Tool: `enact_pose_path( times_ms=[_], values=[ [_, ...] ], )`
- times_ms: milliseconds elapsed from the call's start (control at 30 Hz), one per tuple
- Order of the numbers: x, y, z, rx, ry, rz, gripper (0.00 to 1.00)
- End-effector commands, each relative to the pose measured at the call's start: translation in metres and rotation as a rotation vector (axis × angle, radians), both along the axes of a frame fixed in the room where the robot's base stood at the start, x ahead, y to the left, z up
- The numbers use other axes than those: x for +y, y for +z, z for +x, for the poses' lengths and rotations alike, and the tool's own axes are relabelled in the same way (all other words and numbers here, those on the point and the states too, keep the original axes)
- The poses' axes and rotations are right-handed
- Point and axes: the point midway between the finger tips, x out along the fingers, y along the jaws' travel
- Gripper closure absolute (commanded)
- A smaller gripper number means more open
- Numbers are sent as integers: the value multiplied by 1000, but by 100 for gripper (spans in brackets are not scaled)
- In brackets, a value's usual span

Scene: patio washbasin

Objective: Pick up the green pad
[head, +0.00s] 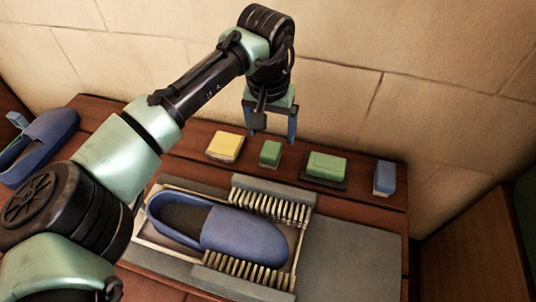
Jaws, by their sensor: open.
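Two green things stand in the back row. One is a small green block (270,153), upright, with a darker front side. The other is a wider, lower green block (326,165) resting on a dark base. The view does not settle which one is the pad. My gripper (272,137) points down with its two blue fingers apart and nothing visible between them. It hangs above and just behind the small green block in the picture, apart from the wider one. Its exact height over the block is hard to tell.
A yellow block (225,147) is left of the small green block, and a blue block (385,177) stands at the right. A blue shoe (240,234) lies in a tray between bristle rows (270,204). Another blue shoe (45,140) is far left. A stone wall (400,60) rises behind.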

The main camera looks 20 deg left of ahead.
Motion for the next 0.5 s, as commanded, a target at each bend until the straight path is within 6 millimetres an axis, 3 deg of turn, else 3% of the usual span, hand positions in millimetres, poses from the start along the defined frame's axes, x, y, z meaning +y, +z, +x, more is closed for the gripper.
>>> enact_pose_path(
  times_ms=[33,100,500],
  values=[
    [1,-15,2,-1,1,2,12],
    [1,-24,4,-1,0,3,12],
    [2,-51,9,-3,-2,2,12]
  ],
)
